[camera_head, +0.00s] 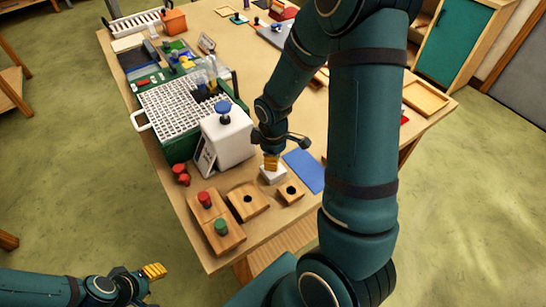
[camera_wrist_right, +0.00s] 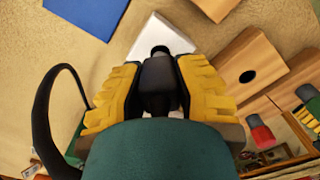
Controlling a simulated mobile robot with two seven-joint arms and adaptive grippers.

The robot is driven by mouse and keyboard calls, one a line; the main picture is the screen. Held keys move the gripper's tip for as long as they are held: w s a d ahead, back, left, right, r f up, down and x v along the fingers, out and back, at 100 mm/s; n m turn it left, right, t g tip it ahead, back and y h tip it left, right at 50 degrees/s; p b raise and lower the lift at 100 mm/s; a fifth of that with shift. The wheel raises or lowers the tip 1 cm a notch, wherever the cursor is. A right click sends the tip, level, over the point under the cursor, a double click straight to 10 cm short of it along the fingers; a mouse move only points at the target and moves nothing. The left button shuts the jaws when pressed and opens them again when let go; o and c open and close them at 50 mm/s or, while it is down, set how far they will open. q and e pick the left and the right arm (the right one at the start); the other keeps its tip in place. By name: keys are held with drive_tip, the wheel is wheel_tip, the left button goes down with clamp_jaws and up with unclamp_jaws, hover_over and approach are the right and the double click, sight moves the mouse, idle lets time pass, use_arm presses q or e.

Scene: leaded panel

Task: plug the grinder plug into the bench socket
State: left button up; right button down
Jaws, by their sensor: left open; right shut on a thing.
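The black grinder plug (camera_wrist_right: 158,85) is between the yellow fingers of my right gripper (camera_wrist_right: 158,88) in the wrist view. A black cord (camera_wrist_right: 45,110) curves off to its left. The white bench socket (camera_wrist_right: 150,40) lies right beyond the plug's tip; the tip overlaps it in view, and I cannot tell whether they touch. In the head view my right gripper (camera_head: 272,162) points down directly above the white bench socket (camera_head: 272,177), and its fingers hide the plug. My left gripper (camera_head: 155,271) is open and empty, off the table's near left edge.
Wooden blocks with holes (camera_head: 247,200) stand near the socket, one holding red and green knobs (camera_head: 221,227). A blue sheet (camera_head: 304,170) lies to the right. A white box with a blue knob (camera_head: 227,135) and a green machine with a white grid (camera_head: 181,108) stand left.

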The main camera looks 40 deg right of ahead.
drive_tip(key=shift+f+b, duration=1.1)
drive_tip(key=shift+f, duration=0.3)
drive_tip(key=c, duration=0.7)
unclamp_jaws()
drive_tip(key=shift+r, duration=0.2)
wheel_tip(320, 180, up, 12)
drive_tip(key=shift+f, duration=0.15)
